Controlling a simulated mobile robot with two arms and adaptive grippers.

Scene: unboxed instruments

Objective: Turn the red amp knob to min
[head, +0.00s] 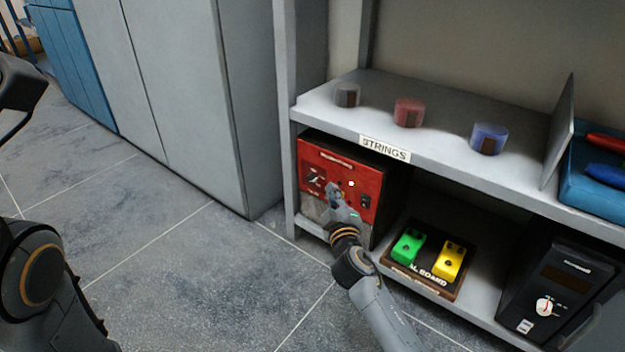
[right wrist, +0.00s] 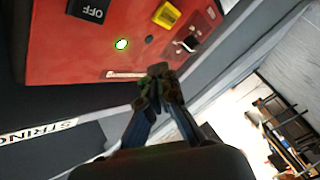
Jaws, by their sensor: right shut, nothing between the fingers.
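The red amp (head: 369,178) stands on the lower shelf under the STRINGS label, and its red front fills the upper part of the right wrist view (right wrist: 70,50). A dark knob with a white pointer (head: 315,178) sits at the left of its panel; it also shows in the right wrist view (right wrist: 188,43). My right gripper (head: 334,190) is shut and empty in front of the panel, just right of the knob in the head view. Its closed tips (right wrist: 158,72) appear apart from the knob in the wrist view. The left gripper is not clearly visible.
A pedal board (head: 400,270) with green and yellow pedals lies right of the amp. A black device (head: 560,285) with a white dial stands farther right. Several small round containers sit on the upper shelf (head: 345,115). A grey cabinet (head: 185,90) stands left; the floor before it is clear.

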